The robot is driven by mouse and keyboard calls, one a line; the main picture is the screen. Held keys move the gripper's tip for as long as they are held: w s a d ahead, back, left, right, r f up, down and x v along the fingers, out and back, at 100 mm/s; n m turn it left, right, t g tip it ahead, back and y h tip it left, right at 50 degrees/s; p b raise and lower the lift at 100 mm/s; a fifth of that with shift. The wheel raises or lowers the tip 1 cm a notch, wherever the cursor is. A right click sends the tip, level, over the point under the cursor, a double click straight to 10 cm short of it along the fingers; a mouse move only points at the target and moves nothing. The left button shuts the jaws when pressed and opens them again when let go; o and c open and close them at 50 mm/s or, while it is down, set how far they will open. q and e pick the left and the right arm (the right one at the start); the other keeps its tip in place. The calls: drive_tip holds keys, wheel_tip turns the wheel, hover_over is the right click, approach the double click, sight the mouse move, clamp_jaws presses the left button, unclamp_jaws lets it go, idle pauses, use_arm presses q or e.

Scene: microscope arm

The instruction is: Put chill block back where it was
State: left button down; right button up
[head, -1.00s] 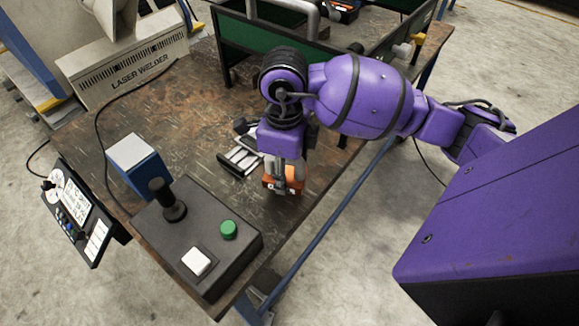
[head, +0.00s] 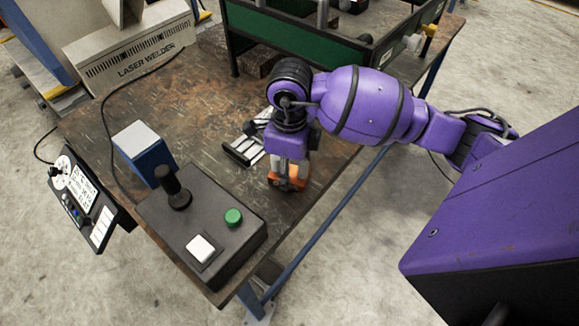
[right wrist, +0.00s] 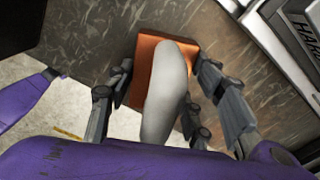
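The chill block, an orange-copper block with a rounded grey grip on top, shows in the head view (head: 290,184) near the table's right edge and in the right wrist view (right wrist: 148,68). My right gripper (head: 288,168) points down over it. In the right wrist view, the fingers of my right gripper (right wrist: 158,92) lie on both sides of the block and look closed on it. I cannot tell whether its underside touches the table. The gripper partly hides the block in the head view. My left gripper is not in view.
A dark control box (head: 205,225) with joystick, green button and white button stands at the table's front. A blue block with a white top (head: 143,150) is behind it. A silver and black fixture (head: 243,150) lies just left of the gripper. A green-walled bin (head: 305,50) stands behind.

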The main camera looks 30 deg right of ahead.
drive_tip(key=o, duration=0.4)
drive_tip(key=shift+o, duration=0.2)
wheel_tip(320, 180, up, 12)
drive_tip(key=shift+r, duration=0.15)
idle(0.3)
